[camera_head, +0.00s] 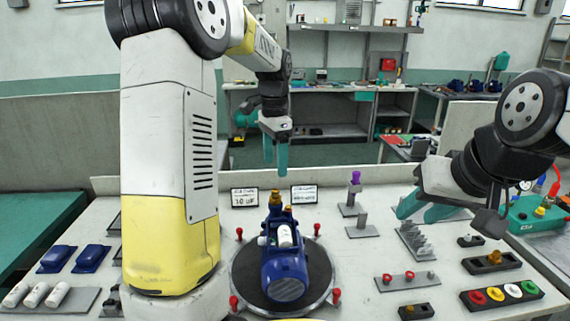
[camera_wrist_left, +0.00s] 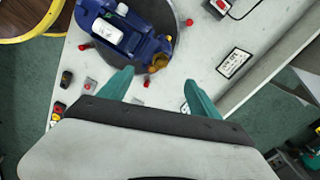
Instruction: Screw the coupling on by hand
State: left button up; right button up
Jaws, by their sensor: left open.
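Red knobs (camera_head: 317,229) ring the turntable. Two sign cards (camera_head: 304,195) stand behind it. A purple-topped post (camera_head: 355,178), a rack of grey pegs (camera_head: 414,243) and a tray of coloured caps (camera_head: 502,295) are at right. Blue covers (camera_head: 90,258) lie at left.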

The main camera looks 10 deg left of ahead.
aim_at(275, 190)
pick_arm(q)
notch_tip(275, 190, down, 2)
jog(key=m, duration=0.4)
jog(key=shift+f, duration=2.45)
jog(key=shift+f, duration=0.25)
jog(key=shift+f, duration=0.55)
jog(key=shift+f, duration=0.15)
grip_shut()
jog(key=c, duration=0.7)
grip_release()
jog(key=shift+o, duration=0.2)
